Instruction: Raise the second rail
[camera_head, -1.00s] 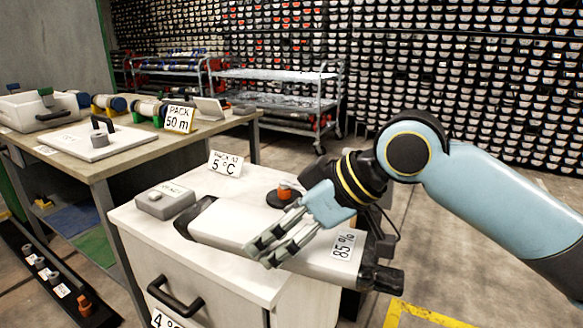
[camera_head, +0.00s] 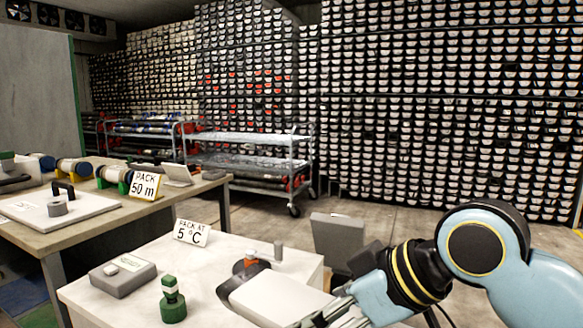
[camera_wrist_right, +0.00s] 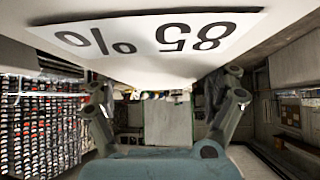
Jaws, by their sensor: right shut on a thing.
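My right gripper (camera_head: 328,316) is at the bottom edge of the head view, at the pale bar with a black end (camera_head: 268,298). In the right wrist view, the bar's pale face with an "85 %" label (camera_wrist_right: 150,35) fills the top, and fingers stand on both sides below it. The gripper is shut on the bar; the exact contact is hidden. I cannot tell which part is the second rail. My left gripper is not in view.
The pale cabinet top (camera_head: 215,265) carries a green knob (camera_head: 172,302), a grey box (camera_head: 122,276), an orange-topped knob (camera_head: 250,264) and a "PACK AT 5 °C" sign (camera_head: 191,233). A grey panel (camera_head: 339,242) stands behind the gripper. A bench (camera_head: 90,225) is left; open floor lies behind.

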